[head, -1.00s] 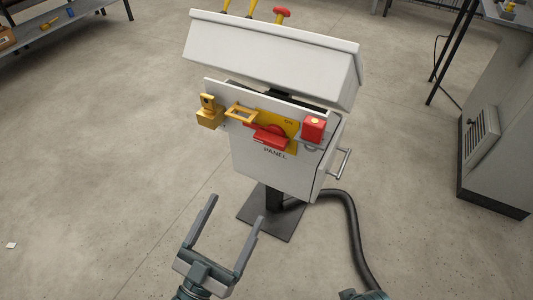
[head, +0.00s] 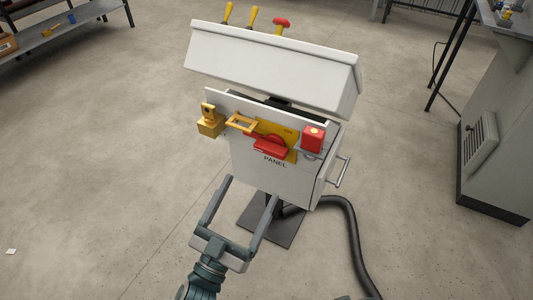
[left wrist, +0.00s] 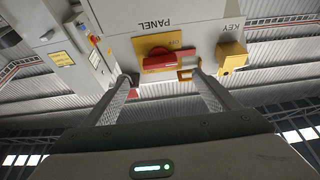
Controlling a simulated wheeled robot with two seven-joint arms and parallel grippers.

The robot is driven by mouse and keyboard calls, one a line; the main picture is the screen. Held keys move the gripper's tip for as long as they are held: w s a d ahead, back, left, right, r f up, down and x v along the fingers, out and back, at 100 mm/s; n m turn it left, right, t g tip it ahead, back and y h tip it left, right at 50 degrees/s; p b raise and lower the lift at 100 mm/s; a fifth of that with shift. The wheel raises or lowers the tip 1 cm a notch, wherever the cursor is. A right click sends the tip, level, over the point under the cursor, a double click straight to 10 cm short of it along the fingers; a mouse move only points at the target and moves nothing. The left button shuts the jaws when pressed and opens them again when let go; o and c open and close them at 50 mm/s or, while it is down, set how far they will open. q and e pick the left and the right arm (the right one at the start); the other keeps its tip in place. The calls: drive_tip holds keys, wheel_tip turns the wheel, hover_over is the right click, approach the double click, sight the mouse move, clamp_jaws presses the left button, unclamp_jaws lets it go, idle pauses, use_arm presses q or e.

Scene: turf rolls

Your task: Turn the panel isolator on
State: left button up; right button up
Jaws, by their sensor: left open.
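The panel isolator is a red handle (head: 270,146) on a yellow plate (head: 290,137), on the front of a pale box (head: 262,174) marked PANEL. In the left wrist view the red handle (left wrist: 160,62) appears upside down beyond my fingertips. A red block (head: 312,139) sits at the right. My left gripper (head: 252,187) is open and empty, below and in front of the box, apart from the handle. My right gripper is not seen.
A sloping white hood (head: 270,65) overhangs the box, with yellow levers (head: 253,18) and a red knob (head: 281,23) behind it. A black hose (head: 352,230) runs along the floor at the right. A grey cabinet (head: 495,130) stands far right.

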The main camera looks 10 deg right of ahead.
sight(268, 154)
use_arm(q)
drive_tip(key=p+x, duration=0.1)
drive_tip(key=x, duration=0.9)
drive_tip(key=shift+w+d, duration=0.15)
drive_tip(key=shift+w, duration=0.05)
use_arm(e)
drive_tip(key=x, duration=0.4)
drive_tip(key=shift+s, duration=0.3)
use_arm(q)
drive_tip(key=shift+c, duration=0.7)
drive_tip(key=c, duration=0.9)
